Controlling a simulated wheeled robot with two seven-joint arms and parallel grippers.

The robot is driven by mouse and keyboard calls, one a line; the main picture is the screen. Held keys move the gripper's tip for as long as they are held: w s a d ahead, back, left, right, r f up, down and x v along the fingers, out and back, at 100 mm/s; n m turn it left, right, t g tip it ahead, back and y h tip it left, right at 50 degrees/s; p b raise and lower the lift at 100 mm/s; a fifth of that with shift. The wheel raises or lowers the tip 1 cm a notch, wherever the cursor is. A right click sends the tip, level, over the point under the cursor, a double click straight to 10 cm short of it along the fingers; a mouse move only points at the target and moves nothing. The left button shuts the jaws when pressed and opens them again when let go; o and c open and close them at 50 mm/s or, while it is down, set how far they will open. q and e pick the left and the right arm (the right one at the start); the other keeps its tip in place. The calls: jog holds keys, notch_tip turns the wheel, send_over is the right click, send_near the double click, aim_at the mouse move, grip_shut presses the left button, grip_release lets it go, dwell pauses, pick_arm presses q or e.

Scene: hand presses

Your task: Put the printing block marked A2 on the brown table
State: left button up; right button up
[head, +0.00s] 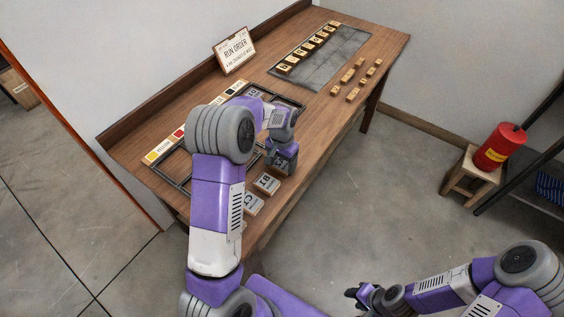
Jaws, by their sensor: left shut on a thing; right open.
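My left gripper (281,168) is over the front edge of the brown table (210,111), pointing down and shut on a printing block. The held block is mostly hidden by the gripper, and I cannot read its mark. Two grey-topped blocks, B1 (267,183) and C1 (253,204), lie near the table's front edge, just below the gripper in the picture. Another grey block (255,93) shows behind my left arm in the dark frame. No mark A2 is readable. My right gripper (355,294) is open and empty over the floor, away from the table.
A dark metal frame (174,178) with coloured tiles along its back lies mid-table, partly hidden by my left arm. A "RUN ORDER" sign (234,50) stands behind. A grey mat (335,58) bears lettered blocks; several small blocks (347,76) lie beside it. A red can (500,147) stands on a stool.

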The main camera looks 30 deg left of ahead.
aim_at(282, 164)
pick_arm(q)
jog(key=shift+r, duration=0.1)
jog(key=o, duration=1.1)
notch_tip(282, 164, up, 12)
jog(key=p, duration=0.3)
